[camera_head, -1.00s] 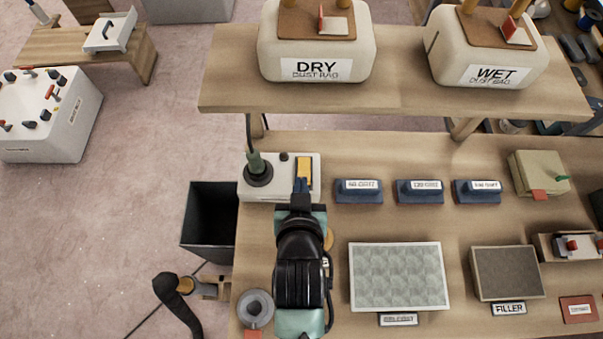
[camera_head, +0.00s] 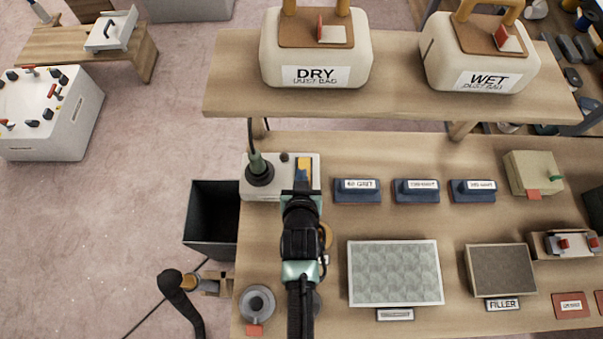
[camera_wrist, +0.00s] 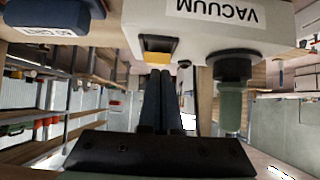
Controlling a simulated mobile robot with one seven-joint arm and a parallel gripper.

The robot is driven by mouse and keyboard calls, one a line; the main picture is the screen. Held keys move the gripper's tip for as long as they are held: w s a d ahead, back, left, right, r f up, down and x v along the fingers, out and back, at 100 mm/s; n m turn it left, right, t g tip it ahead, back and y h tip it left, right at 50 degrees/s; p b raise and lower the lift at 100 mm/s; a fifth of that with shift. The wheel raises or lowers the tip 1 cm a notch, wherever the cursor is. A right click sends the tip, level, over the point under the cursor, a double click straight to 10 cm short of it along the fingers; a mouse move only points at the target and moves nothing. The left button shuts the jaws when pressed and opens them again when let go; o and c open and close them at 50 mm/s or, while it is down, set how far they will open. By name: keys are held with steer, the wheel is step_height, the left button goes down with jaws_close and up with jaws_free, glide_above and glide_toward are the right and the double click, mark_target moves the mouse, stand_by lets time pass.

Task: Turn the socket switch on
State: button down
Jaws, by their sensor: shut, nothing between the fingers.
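The socket box (camera_head: 257,189) is a pale block at the left end of the bench, with a green and black plug (camera_head: 260,170) in its left side. My gripper (camera_head: 301,183) is shut and empty, right at the front of the switch. In the wrist view, the box (camera_wrist: 205,38) carries a VACUUM label, and the switch (camera_wrist: 158,52) shows a yellow part in a dark recess. The fingertips (camera_wrist: 160,75) are close to the switch; whether they touch it I cannot tell.
Blue sanding blocks (camera_head: 357,190) lie in a row right of the box. A raised shelf (camera_head: 400,95) with DRY (camera_head: 315,50) and WET (camera_head: 480,55) dust bags stands behind. A black bin (camera_head: 210,222) stands left of the bench. A pale patterned panel (camera_head: 394,272) lies at centre.

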steer(key=shift+f, duration=0.2)
steer(key=shift+s+f+b, duration=0.15)
steer(key=shift+f+b, duration=0.2)
steer(key=shift+b, duration=0.3)
steer(key=b, duration=0.1)
steer(key=f+t+b, duration=0.1)
steer(key=shift+s+b, duration=0.25)
steer(key=shift+b, duration=0.05)
steer(key=shift+r+t, duration=0.2)
steer(key=shift+t, duration=0.2)
steer(key=shift+r+p, duration=0.85)
steer(key=shift+r, duration=0.1)
steer(key=shift+r, duration=0.1)
